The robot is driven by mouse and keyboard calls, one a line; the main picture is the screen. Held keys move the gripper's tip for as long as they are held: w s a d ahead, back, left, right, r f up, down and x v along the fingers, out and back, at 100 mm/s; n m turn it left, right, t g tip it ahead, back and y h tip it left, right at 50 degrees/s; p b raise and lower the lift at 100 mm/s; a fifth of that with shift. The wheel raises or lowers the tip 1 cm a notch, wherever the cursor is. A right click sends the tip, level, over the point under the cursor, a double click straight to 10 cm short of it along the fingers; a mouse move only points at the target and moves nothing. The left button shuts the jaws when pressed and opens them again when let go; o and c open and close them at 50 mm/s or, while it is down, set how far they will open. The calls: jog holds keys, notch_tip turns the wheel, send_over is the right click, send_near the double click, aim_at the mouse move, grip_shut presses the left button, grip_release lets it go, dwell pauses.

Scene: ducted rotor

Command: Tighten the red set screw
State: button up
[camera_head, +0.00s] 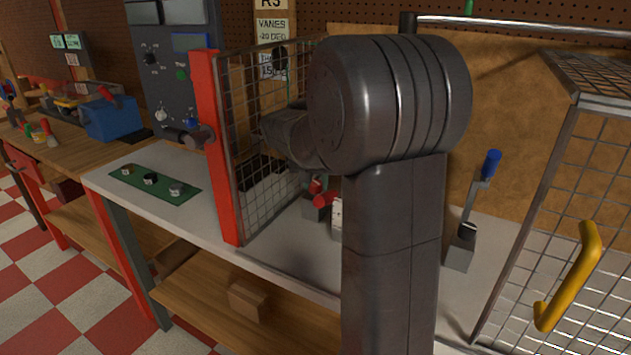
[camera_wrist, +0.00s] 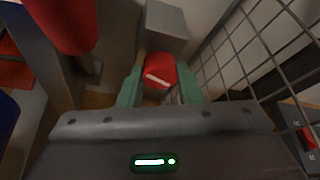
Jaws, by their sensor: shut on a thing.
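The red set screw (camera_wrist: 160,72) shows in the wrist view as a red head with a pale slot or bar across it, in front of a grey block (camera_wrist: 166,25). My gripper (camera_wrist: 160,88) has its two green fingers on either side of the red head and is shut on it. In the head view a red part (camera_head: 318,196) shows low behind my arm, and I cannot tell if it is the same screw. My arm hides my fingertips and most of the fixture there.
A red post (camera_head: 218,145) with a wire mesh panel (camera_head: 262,130) stands left of my arm; the mesh is close to my gripper's right in the wrist view. A blue-handled lever (camera_head: 487,168) and a mesh door with yellow handle (camera_head: 580,275) are on the right.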

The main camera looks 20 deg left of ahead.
jog(key=m+h, duration=0.1)
jog(key=m, duration=0.1)
jog(key=m+h, duration=0.1)
jog(key=m, duration=0.2)
jog(key=shift+a+m, duration=0.2)
jog(key=shift+m, duration=0.4)
jog(key=o, duration=1)
jog(key=shift+c, duration=0.2)
jog(key=p+v, duration=0.1)
jog(key=v, duration=1.2)
jog(key=shift+s+a+r, duration=0.25)
jog(key=shift+s+r, duration=0.05)
jog(key=shift+r, duration=0.05)
